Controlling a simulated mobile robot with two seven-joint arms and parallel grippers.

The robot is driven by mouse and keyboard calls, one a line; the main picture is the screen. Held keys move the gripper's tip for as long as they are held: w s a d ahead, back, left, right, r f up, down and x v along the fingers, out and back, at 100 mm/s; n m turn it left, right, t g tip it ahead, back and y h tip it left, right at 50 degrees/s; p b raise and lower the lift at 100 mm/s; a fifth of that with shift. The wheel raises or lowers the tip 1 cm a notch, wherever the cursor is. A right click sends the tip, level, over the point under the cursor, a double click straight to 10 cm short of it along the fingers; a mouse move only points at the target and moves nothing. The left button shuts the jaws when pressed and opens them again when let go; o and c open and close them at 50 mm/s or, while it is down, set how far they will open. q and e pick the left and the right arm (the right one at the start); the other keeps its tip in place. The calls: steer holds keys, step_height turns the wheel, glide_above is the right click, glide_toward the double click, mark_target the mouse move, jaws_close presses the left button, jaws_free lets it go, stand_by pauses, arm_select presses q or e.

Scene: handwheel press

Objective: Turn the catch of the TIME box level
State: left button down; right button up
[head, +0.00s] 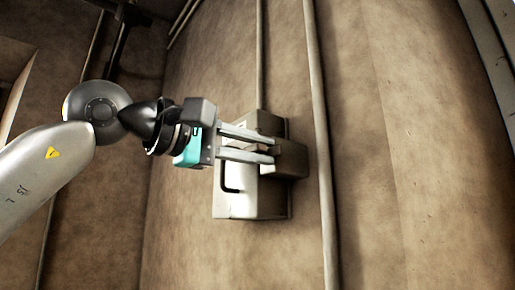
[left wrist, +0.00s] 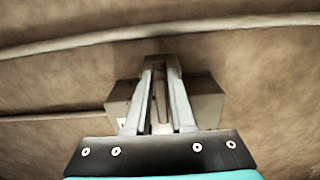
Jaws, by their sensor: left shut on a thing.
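A grey metal box (head: 252,200) is fixed to the brown wall in the head view. It also shows behind the fingers in the left wrist view (left wrist: 206,102). My left gripper (head: 271,150) reaches in from the left across the box's front. Its two long fingers (left wrist: 160,82) are shut on a dark block-like part, which I take for the catch (head: 291,158). The catch sticks out at the box's right side, and the fingers partly hide it. Its exact angle is hard to tell. No TIME lettering is readable. My right gripper is not in view.
A dark bent handle or bracket (head: 224,180) is on the box's left front. A thin conduit (head: 260,55) runs up from the box, and a thicker pipe (head: 322,150) runs along the wall to its right. The wall farther right is bare.

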arm_select(q)
steer(key=c, duration=0.8)
jaws_free()
steer(key=shift+c, duration=0.2)
steer(key=b+v, duration=0.4)
steer(key=v, duration=1.1)
steer(key=shift+s+a, duration=0.1)
